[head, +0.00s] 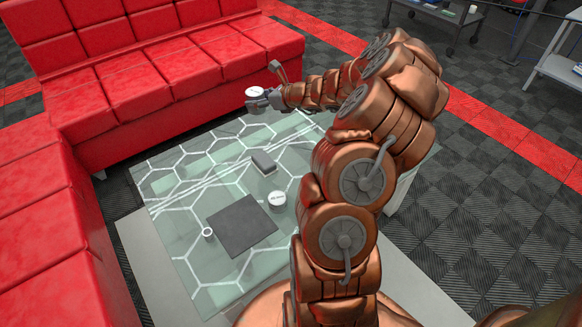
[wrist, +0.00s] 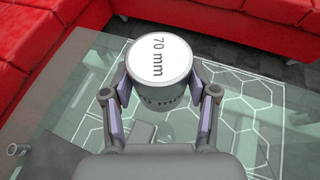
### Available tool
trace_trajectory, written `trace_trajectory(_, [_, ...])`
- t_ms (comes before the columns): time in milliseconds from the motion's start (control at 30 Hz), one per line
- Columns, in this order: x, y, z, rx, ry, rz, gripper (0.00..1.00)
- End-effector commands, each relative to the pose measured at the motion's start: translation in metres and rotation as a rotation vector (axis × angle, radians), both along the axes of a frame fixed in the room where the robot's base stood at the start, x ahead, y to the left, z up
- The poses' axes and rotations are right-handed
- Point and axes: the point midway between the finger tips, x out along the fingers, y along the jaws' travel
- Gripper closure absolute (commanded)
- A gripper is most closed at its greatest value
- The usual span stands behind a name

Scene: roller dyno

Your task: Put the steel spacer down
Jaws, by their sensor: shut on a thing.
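The steel spacer (head: 254,92) is a short grey cylinder with a white top. In the wrist view its top (wrist: 158,62) reads "70 mm". My gripper (head: 266,101) is shut on it, with one finger on each side in the wrist view (wrist: 161,97). The spacer is upright or nearly so, near the table's far edge by the red sofa. It appears held above the glass table (head: 190,185); the gap under it is hard to judge. The gripper hides part of the spacer's lower side.
On the table are a dark square mat (head: 240,226), a small ring (head: 207,233) at its left edge, a white-topped cylinder (head: 277,199) near its right corner, and a grey block (head: 264,162). The red sofa (head: 190,75) borders the table's far and left sides. The table's left part looks clear.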

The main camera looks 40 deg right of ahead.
Motion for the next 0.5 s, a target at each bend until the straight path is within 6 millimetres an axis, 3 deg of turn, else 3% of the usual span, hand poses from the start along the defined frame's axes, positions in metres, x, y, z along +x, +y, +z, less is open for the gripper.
trace_trajectory(33, [-0.004,-0.013,-0.015,-0.001,-0.002,-0.026,0.96])
trace_trajectory(500, [-0.043,-0.111,-0.069,0.0,-0.018,-0.257,0.96])
